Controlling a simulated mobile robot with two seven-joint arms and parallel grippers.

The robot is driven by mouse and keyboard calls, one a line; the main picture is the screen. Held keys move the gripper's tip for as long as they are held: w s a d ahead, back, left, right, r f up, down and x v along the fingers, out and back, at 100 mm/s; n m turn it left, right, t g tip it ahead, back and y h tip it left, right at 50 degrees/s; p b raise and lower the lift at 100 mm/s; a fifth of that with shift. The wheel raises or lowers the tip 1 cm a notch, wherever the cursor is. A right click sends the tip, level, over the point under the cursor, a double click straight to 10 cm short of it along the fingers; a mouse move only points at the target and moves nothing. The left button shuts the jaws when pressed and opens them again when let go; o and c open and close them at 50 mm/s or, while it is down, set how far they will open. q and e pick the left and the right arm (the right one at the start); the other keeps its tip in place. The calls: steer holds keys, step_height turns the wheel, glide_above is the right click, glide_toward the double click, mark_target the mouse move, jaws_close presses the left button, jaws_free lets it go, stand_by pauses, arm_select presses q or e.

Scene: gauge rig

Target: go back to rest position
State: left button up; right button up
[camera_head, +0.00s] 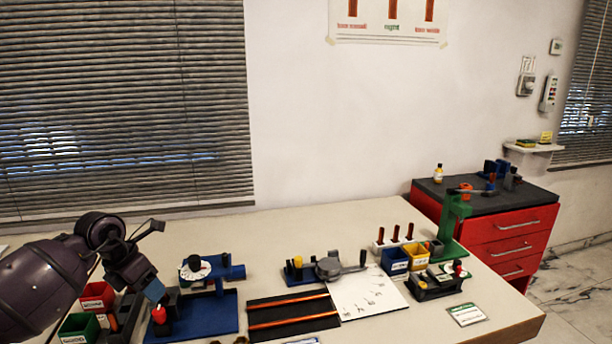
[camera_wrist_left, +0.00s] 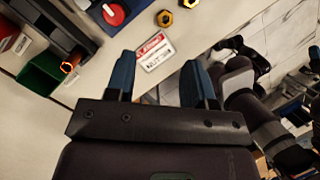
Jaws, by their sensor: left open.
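My left gripper (camera_head: 152,290) hangs over the left part of the table, by the blue fixture (camera_head: 212,318) with the red knob (camera_head: 160,316). In the left wrist view, its two blue fingers (camera_wrist_left: 158,64) stand apart with nothing held between them. A white label card with a red band (camera_wrist_left: 154,50) lies on the table beyond the fingertips.
Red bin (camera_head: 97,296) and green bin (camera_head: 80,328) stand at the left. Gold nuts (camera_wrist_left: 164,18) lie near the card. A red cabinet (camera_head: 510,228) stands behind.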

arm_select(q)
steer(key=d+r+n+t+h, duration=0.9)
steer(key=d+r+h, duration=0.2)
steer(key=d+h, duration=0.3)
steer(key=s+a+f+n+t+y, duration=0.35)
steer(key=f+n+y, duration=0.4)
steer(key=n, duration=0.45)
steer(key=s+a+f+n+t+y, duration=0.3)
steer(key=s+f+n+y, duration=0.25)
steer(key=f+n, duration=0.5)
steer(key=s+f+n+g+y, duration=0.2)
steer(key=s+f+n, duration=0.3)
steer(key=s+f, duration=0.3)
steer(key=s+a+f+n+g+y, duration=0.1)
steer(key=s+f+n+g+y, duration=0.1)
steer(key=s+f+n+g, duration=0.3)
steer(key=s+f, duration=0.4)
steer(key=s, duration=0.7)
steer(key=shift+s+a+f, duration=0.15)
steer(key=shift+a, duration=0.05)
